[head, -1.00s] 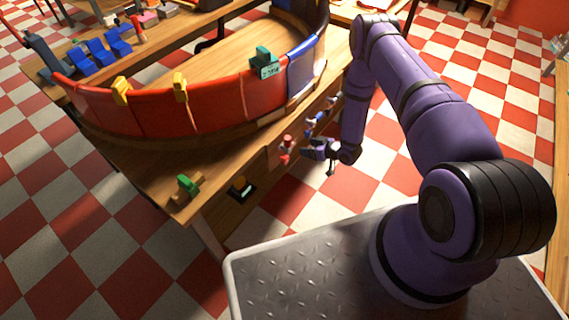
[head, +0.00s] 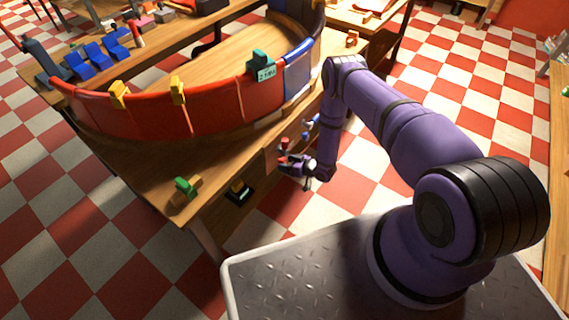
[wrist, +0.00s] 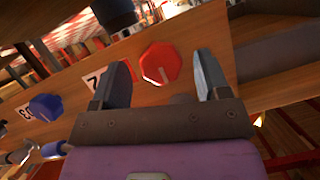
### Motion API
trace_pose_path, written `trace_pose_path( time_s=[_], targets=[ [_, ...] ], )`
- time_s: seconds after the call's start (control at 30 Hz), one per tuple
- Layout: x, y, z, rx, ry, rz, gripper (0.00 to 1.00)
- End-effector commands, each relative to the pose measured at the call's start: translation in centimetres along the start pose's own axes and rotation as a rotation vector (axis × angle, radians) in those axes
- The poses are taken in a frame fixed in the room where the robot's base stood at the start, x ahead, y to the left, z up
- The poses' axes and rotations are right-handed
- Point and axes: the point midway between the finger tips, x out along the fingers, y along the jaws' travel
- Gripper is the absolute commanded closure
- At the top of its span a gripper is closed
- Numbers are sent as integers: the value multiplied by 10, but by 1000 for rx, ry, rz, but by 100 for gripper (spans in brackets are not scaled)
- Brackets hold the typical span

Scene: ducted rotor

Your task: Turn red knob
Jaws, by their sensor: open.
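The red knob (wrist: 160,64) is an eight-sided red dial with a pale pointer line, mounted on the wooden front panel. In the wrist view it sits between and beyond my two open fingers, apart from both. My gripper (wrist: 164,82) is open and empty, facing the panel. In the head view my gripper (head: 282,165) is at the table's front side, close to a red part (head: 284,143), and hides part of what lies there.
A blue knob (wrist: 46,107) is on the same panel to the left, by a number label. A dark round part (wrist: 115,14) juts out above the red knob. In the head view, a green and wooden piece (head: 187,187) stands on the table corner, near a dark box (head: 238,192).

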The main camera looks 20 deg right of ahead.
Motion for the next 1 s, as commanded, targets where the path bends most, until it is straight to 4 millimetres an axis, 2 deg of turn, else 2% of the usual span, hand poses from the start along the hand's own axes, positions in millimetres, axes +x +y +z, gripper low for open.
trace_pose_path(
  time_s=[0.2, 0.5, 0.7, 0.73, 1.0],
  targets=[
    [16, 0, 0, -1, 0, 0, 31],
    [17, 0, 0, 0, 0, 0, 31],
    [17, 0, 0, 0, 0, 0, 77],
    [17, 0, 0, 0, 0, 0, 80],
    [17, 0, 0, -19, 0, 8, 80]
  ],
)
